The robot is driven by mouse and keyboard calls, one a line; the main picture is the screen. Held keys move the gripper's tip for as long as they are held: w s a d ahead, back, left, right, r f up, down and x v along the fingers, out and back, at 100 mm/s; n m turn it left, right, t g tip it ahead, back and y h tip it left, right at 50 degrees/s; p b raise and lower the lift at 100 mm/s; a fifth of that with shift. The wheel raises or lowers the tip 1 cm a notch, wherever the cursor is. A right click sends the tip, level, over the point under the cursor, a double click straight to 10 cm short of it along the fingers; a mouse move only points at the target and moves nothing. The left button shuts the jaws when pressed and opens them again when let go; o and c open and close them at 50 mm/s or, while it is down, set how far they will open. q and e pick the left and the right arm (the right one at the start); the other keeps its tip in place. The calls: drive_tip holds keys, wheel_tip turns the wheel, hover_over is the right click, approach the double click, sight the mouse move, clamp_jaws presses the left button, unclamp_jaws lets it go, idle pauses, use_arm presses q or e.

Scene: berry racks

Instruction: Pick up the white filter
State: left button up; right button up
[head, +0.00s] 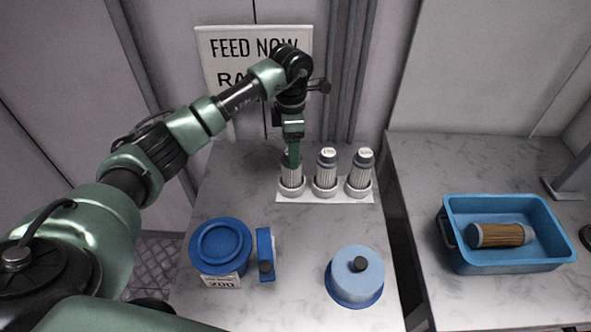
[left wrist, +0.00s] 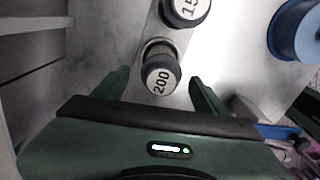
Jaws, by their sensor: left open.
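Three white pleated filters with grey caps stand upright in a white rack (head: 283,199) at the back of the table: a left one (head: 291,177), a middle one (head: 326,172) and a right one (head: 360,172). My left gripper (head: 292,158) points down at the left filter and partly hides its top. In the left wrist view, a cap marked 200 (left wrist: 161,76) lies between the spread fingers of my left gripper (left wrist: 158,82), with gaps on both sides. A second cap (left wrist: 187,9), its number partly cut off, is just beyond. My right gripper is not in view.
A blue round container (head: 220,245) labelled 200, a small blue block with a dark knob (head: 265,247) and a light-blue domed thing (head: 357,278) stand in front. On the right counter, a blue tray (head: 515,266) holds a brown filter (head: 500,235). A sign (head: 222,48) stands behind.

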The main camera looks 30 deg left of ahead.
use_arm(q)
drive_tip(key=f+p, duration=0.1)
drive_tip(key=f, duration=0.1)
drive_tip(key=shift+s+f+p, duration=0.35)
drive_tip(key=f, duration=0.1)
drive_tip(key=f+p, duration=0.1)
drive_tip(key=f, duration=0.1)
drive_tip(key=shift+w+f, duration=0.2)
drive_tip(key=shift+f, duration=0.2)
drive_tip(key=c, duration=1.4)
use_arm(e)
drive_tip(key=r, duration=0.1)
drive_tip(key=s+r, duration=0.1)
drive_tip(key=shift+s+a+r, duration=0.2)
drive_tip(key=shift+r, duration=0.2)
use_arm(q)
drive_tip(key=shift+a, duration=0.1)
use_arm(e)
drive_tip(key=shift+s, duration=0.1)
